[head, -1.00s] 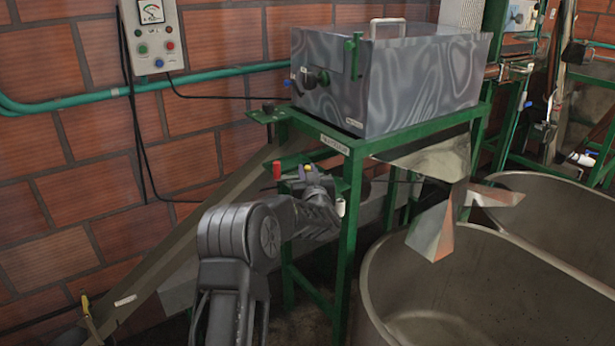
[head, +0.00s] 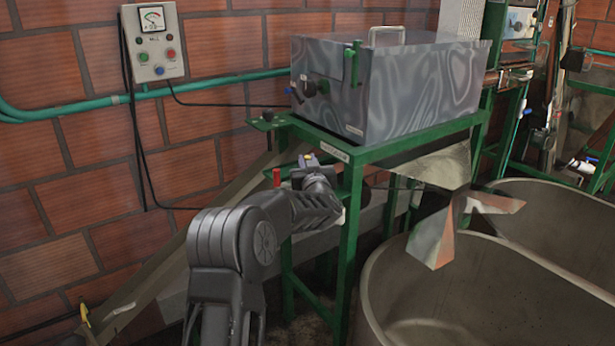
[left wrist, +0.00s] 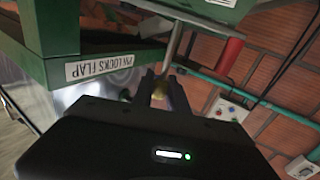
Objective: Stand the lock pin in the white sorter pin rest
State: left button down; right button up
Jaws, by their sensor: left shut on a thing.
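My left gripper (head: 310,166) is beside the green stand under the grey metal box. It is shut on the lock pin, whose yellow end (head: 307,158) shows between the fingers. In the left wrist view the pin's thin grey rod (left wrist: 173,48) runs up from the fingers (left wrist: 163,88) toward a green part with a white strip; I cannot tell whether it touches that part. A small white piece (head: 342,216), perhaps the sorter pin rest, shows behind my wrist at the stand's leg, mostly hidden. My right gripper is not in view.
A red handle (head: 277,177) stands just left of the gripper. The green stand (head: 350,230) carries the metal box (head: 390,90). Large round tanks (head: 470,290) stand to the right. A sloping chute (head: 215,210) and the brick wall lie to the left.

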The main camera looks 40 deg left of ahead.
pick_arm(q)
jog(key=shift+r, duration=2.25)
